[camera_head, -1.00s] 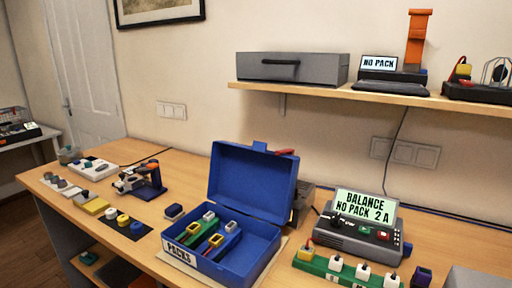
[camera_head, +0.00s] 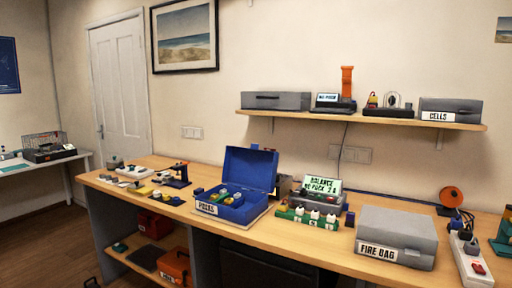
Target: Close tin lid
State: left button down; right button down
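The blue tin labelled PACKS (camera_head: 235,208) stands on the workbench, a little left of the picture's middle. Its blue lid (camera_head: 250,168) is up, hinged at the back and leaning slightly backward. Several small packs with coloured and pale tops (camera_head: 224,196) lie inside the tin. Neither of my grippers shows in the head view.
The wooden workbench (camera_head: 330,242) carries a balance charger (camera_head: 318,192) with a green strip right of the tin, then a grey FIRE BAG box (camera_head: 396,236). Small tools and parts stand left of the tin. A shelf (camera_head: 360,120) hangs above. Floor shows at lower left.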

aim_at(253, 169)
jog(key=u, duration=0.8)
jog(key=i, duration=0.45)
jog(key=u, duration=0.6)
jog(key=i, duration=0.9)
jog(key=z, duration=0.25)
